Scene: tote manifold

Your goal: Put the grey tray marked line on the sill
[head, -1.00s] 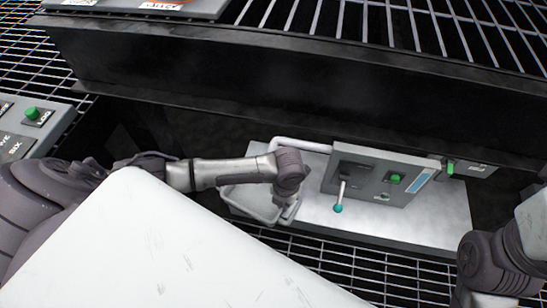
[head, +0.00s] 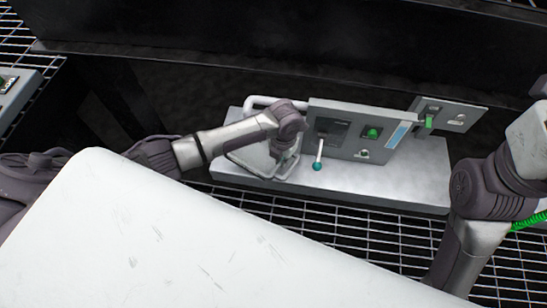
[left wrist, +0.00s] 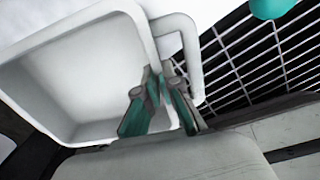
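The grey tray (head: 246,158) is a shallow, pale grey bin with a loop handle. In the head view it is partly hidden by my left arm, at the left end of a pale ledge (head: 400,186) that may be the sill. The left wrist view shows its hollow inside (left wrist: 85,85) tilted and empty. My left gripper (head: 282,158) is at its right side. In the left wrist view the teal-padded fingers (left wrist: 160,88) are together on the rim beside the handle. No "line" marking is legible. My right gripper is out of view.
A grey panel (head: 350,143) with a teal-knobbed lever (head: 318,160) and green button (head: 372,133) stands on the ledge, right of the tray. A smaller panel (head: 448,115) is farther right. The ledge's right front is bare.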

